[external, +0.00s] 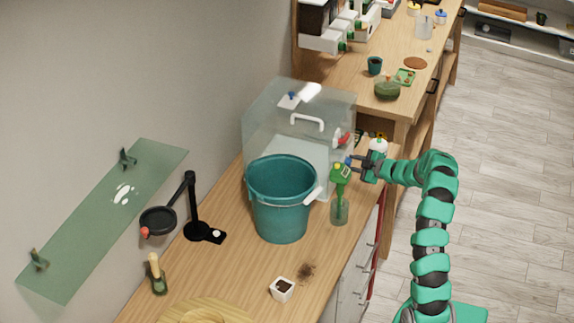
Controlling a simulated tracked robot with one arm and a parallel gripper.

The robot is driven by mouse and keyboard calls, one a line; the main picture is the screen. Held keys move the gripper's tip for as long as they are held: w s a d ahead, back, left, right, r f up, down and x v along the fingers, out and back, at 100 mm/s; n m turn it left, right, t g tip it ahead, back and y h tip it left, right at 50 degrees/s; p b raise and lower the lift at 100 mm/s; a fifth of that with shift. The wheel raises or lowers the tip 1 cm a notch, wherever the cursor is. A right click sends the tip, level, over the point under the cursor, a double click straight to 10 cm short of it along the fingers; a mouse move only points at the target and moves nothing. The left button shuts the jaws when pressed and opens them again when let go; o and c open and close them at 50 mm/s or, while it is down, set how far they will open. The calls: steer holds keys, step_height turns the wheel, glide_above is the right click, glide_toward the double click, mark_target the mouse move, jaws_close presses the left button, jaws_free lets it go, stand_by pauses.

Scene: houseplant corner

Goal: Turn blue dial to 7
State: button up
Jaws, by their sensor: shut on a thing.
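A clear box (262,128) with a white handle stands on the wooden counter against the wall. A small blue dial (348,160) shows at its right side, largely covered by my fingers. My gripper (353,165) reaches in from the right and is shut on the blue dial. The dial's marks and the number it points to are too small and hidden to read. A red knob (341,138) sits above it on the same side of the box.
A green spray bottle (340,205) stands close below my gripper. A teal bucket (281,215) stands left of it, in front of the box. The floor at right is clear.

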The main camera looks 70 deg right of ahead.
steer(key=shift+r+p, duration=0.25)
steer(key=shift+p, duration=0.7)
steer(key=m+y+p, duration=0.1)
steer(key=p, duration=0.4)
steer(key=shift+r+p, duration=0.1)
steer(key=shift+p, duration=0.3)
steer(key=m+y+p, duration=0.1)
steer(key=m+p, duration=0.1)
steer(key=p, duration=0.5)
steer(key=shift+d+g+p, duration=0.1)
steer(key=shift+g+p, duration=0.2)
steer(key=shift+p, duration=0.1)
steer(key=m+y+p, duration=0.1)
steer(key=p, duration=0.4)
steer(key=shift+m, duration=0.3)
steer(key=shift+d+m+y+p, duration=0.1)
steer(key=shift+m+y+p, duration=0.2)
steer(key=shift+p, duration=0.45)
steer(key=shift+m+y+p, duration=0.5)
steer(key=shift+p, duration=0.15)
steer(key=shift+f, duration=0.2)
steer(key=shift+d, duration=0.1)
